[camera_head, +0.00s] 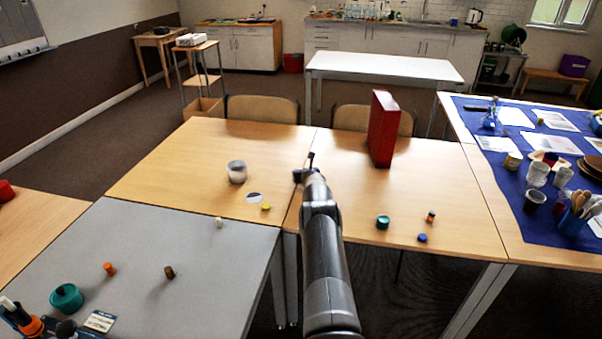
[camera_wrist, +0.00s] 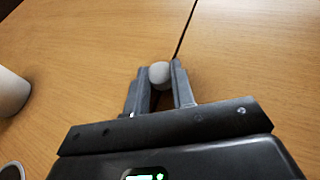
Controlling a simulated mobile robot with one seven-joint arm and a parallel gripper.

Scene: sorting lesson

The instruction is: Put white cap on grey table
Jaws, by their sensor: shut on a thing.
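My gripper (camera_head: 304,172) is over the seam between the two wooden tables in the head view. In the wrist view my gripper (camera_wrist: 160,80) is shut on a small, round, whitish cap (camera_wrist: 159,73), held between the fingertips. The cap cannot be made out in the head view. The grey table (camera_head: 125,250) is at the front left, to the left of my arm. A small pale cap-like piece (camera_head: 219,222) stands near its far right corner. An orange piece (camera_head: 109,269) and a brown piece (camera_head: 169,272) stand further in.
A white cup (camera_head: 237,175), a pale disc (camera_head: 254,197) and a yellow piece (camera_head: 266,207) are on the left wooden table. A tall red box (camera_head: 383,130) stands right of my gripper. A teal pot (camera_head: 66,298) is at the grey table's front left. The grey table's middle is mostly clear.

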